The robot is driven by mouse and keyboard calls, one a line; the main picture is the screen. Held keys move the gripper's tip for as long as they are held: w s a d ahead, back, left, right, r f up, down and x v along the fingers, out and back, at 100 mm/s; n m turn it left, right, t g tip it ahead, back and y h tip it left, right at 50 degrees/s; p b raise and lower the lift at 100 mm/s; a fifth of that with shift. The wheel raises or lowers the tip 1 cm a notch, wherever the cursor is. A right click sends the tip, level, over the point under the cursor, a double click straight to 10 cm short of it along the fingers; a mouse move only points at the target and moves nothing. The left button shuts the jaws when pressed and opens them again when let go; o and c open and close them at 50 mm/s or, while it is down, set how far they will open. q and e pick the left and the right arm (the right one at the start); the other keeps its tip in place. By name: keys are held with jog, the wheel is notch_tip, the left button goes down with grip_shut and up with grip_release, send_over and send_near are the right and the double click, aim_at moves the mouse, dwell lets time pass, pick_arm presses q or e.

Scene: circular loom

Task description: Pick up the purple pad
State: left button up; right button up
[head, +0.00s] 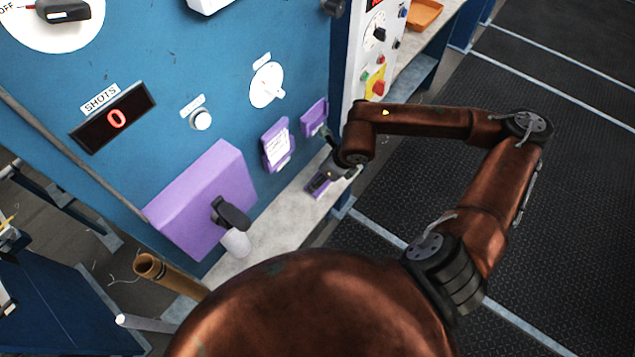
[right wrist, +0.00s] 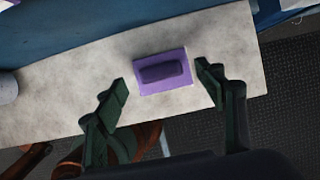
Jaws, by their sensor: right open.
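The purple pad (right wrist: 143,85) lies on a pale grey shelf (right wrist: 60,110) in the right wrist view, with a darker raised block on its top. It also shows small in the head view (head: 318,187), partly hidden by my gripper. My right gripper (right wrist: 162,88) is open, its two dark fingers on either side of the pad in the right wrist view, with gaps between pad and fingers. In the head view my right gripper (head: 325,158) is over the shelf near the pad. My left gripper is not in view.
A blue panel (head: 150,50) rises behind the shelf, bearing a large purple box (head: 190,200) with a black handle, a purple label holder (head: 277,145) and a smaller purple box (head: 314,117). A white cylinder (head: 236,243) stands left on the shelf. Dark floor (head: 560,200) lies open at right.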

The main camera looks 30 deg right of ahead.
jog(key=shift+p+x, duration=0.35)
jog(key=shift+x, duration=1.45)
jog(key=shift+c, duration=0.7)
jog(key=c, duration=1.2)
